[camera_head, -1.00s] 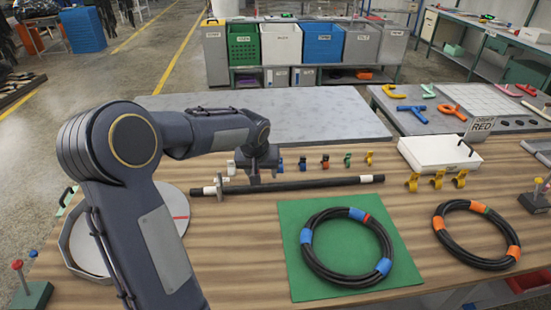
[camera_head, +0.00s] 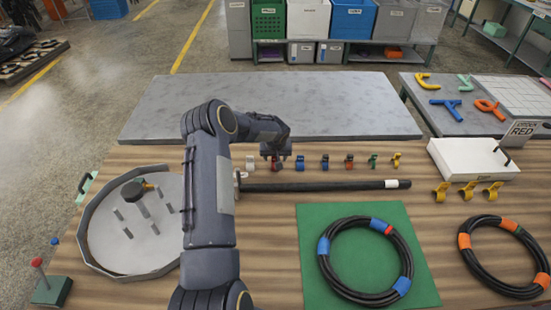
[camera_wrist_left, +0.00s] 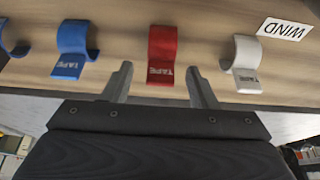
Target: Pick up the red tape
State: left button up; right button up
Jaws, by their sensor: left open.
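The red tape (camera_wrist_left: 162,50) is a short red clip-like strip marked TAPE, standing in a row on the wooden table. My left gripper (camera_wrist_left: 158,74) is open, with its fingertips on either side of the red tape's lower end in the left wrist view. It is empty, and I cannot tell whether it touches the tape. In the head view my left gripper (camera_head: 276,157) is over the row, and the red tape (camera_head: 276,165) is partly hidden beneath it. My right gripper is not in view.
A blue tape (camera_wrist_left: 72,48) and a white tape (camera_wrist_left: 242,62) stand close on either side. A black hose (camera_head: 315,186) lies just in front of the row. A coiled hose (camera_head: 325,270) rests on a green mat (camera_head: 312,215). A grey panel (camera_head: 280,95) lies behind.

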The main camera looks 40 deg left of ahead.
pick_arm(q)
jog(key=shift+w+a+f, duration=0.1)
jog(key=shift+a+f, duration=0.05)
jog(key=shift+f, duration=0.25)
jog(key=shift+c, duration=0.3)
jog(key=c, duration=1)
jog(key=shift+r, duration=0.15)
